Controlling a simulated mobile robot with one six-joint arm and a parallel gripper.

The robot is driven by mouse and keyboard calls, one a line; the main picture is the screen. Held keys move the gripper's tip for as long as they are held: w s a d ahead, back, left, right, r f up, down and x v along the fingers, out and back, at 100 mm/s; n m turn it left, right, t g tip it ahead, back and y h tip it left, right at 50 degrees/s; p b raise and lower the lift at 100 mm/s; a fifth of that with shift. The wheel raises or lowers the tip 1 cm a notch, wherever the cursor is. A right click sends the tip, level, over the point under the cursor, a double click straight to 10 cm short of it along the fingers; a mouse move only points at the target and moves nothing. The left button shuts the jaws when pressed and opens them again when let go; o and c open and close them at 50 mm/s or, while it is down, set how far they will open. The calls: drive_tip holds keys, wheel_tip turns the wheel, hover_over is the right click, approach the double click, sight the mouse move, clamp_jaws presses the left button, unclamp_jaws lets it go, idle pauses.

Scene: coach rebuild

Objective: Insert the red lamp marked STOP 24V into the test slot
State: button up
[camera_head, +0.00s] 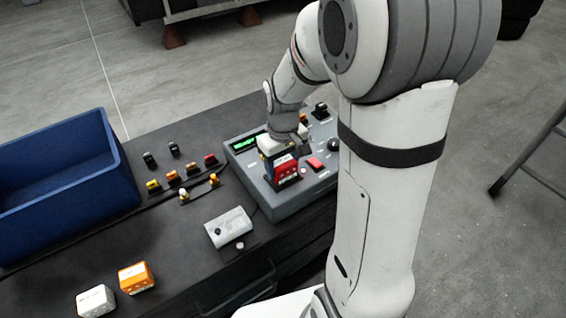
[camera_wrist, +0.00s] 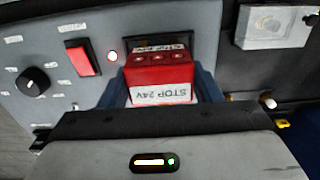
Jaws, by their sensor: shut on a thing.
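In the head view the red lamp (camera_head: 284,169) is at the grey test box (camera_head: 253,170), under my gripper (camera_head: 277,153). The dark test slot (camera_wrist: 201,43) shows around the lamp's far end in the wrist view. The lamp is lined up at the slot; I cannot tell how deep it sits, as the lamp hides most of the opening.
A blue bin (camera_head: 62,185), several small lamps, a grey block (camera_head: 229,227) and orange (camera_head: 136,277) and white blocks (camera_head: 95,300) occupy the bench.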

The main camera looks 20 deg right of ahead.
sight(283, 162)
drive_tip(key=shift+f+b, duration=0.35)
drive_tip(key=shift+f, duration=0.15)
drive_tip(key=o, duration=0.8)
drive_tip(key=shift+c, duration=0.2)
drive_tip(key=shift+r, duration=0.1)
drive_tip(key=shift+r+p, duration=4.1)
drive_tip(key=shift+r, duration=1.4)
